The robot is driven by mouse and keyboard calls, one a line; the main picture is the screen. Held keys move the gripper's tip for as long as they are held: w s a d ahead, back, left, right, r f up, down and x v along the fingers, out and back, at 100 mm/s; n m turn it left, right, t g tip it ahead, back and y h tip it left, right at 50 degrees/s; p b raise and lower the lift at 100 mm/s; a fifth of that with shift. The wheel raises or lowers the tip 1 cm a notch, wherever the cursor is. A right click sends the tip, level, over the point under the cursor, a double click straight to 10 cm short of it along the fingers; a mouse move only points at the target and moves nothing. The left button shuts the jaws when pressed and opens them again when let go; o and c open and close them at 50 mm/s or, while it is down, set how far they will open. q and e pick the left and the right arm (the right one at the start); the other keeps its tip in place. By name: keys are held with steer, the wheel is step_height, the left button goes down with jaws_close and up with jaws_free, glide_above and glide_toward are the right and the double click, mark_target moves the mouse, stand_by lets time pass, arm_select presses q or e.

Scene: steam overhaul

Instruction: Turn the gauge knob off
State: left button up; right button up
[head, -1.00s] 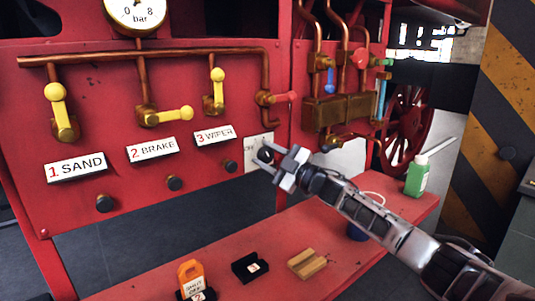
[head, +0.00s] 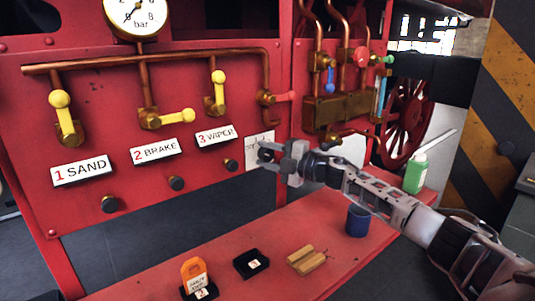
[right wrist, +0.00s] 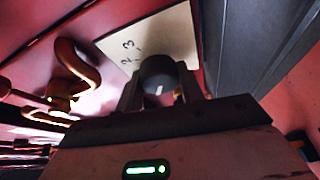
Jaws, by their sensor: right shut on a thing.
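The gauge knob (right wrist: 158,72) is a round black knob with a short white mark, seen in the right wrist view. It stands in front of a white plate (right wrist: 155,42) bearing numbers, including 2 and 3. The plate also shows on the red panel in the head view (head: 258,142). My right gripper (head: 272,155) is shut on the knob, with a finger on each side of it (right wrist: 160,90). In the head view the fingers mostly hide the knob. The white-faced bar gauge (head: 137,14) sits at the top of the panel. My left gripper is not in view.
Yellow-handled valves (head: 65,118), copper pipes (head: 150,60) and several small black knobs (head: 176,183) line the panel to the left. The red bench (head: 230,240) below carries an orange tag (head: 196,275), a blue cup (head: 357,222) and a green bottle (head: 415,172).

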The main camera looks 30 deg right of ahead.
steer(key=shift+f, duration=0.1)
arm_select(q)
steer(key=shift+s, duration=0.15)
arm_select(e)
steer(key=o, duration=1)
arm_select(q)
steer(key=b, duration=0.1)
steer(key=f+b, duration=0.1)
steer(key=b, duration=0.1)
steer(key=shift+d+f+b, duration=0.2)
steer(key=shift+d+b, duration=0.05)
steer(key=shift+b, duration=0.05)
arm_select(e)
steer(key=v, duration=1.6)
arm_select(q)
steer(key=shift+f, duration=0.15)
